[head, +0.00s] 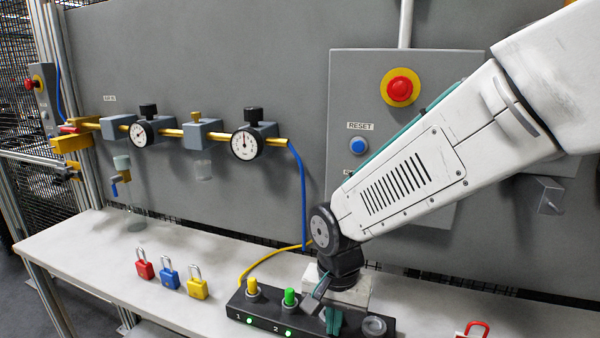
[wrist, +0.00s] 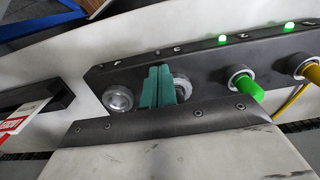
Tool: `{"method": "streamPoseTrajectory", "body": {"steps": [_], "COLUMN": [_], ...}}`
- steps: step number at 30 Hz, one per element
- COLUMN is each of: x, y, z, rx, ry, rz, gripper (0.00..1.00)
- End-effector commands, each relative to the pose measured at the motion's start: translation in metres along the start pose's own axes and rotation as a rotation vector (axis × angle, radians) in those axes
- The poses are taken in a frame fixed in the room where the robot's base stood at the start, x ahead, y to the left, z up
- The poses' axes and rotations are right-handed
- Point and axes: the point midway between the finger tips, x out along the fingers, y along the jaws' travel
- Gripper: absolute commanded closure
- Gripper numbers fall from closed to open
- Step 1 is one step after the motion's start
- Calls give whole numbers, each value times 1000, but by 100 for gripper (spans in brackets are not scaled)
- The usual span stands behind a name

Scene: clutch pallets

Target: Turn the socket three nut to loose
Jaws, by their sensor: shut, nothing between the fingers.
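The dark socket block (head: 262,310) lies on the bench, and it also spans the wrist view (wrist: 205,62). Socket three with its pale round nut (wrist: 184,86) is partly hidden behind my fingers in the wrist view. In the head view my wrist hides it. My gripper (wrist: 158,84) has teal fingers, shut together with nothing between them, right beside or over this nut; I cannot tell whether they touch it. My gripper (head: 333,320) also shows low in the head view.
A yellow plug (head: 253,288) and a green plug (head: 290,298) stand in sockets one and two, with green lights lit. Socket four (wrist: 118,98) is empty. Red (head: 144,268), blue (head: 169,278) and yellow (head: 197,287) padlocks stand to the left. A control box (head: 345,95) is behind.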

Motion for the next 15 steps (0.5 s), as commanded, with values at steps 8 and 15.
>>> {"method": "streamPoseTrajectory", "body": {"steps": [8,15], "x": [-1,-26], "y": [3,2], "z": [7,7], "rx": [-1,-1], "ry": [1,3], "rz": [-1,-3], "gripper": [100,100]}}
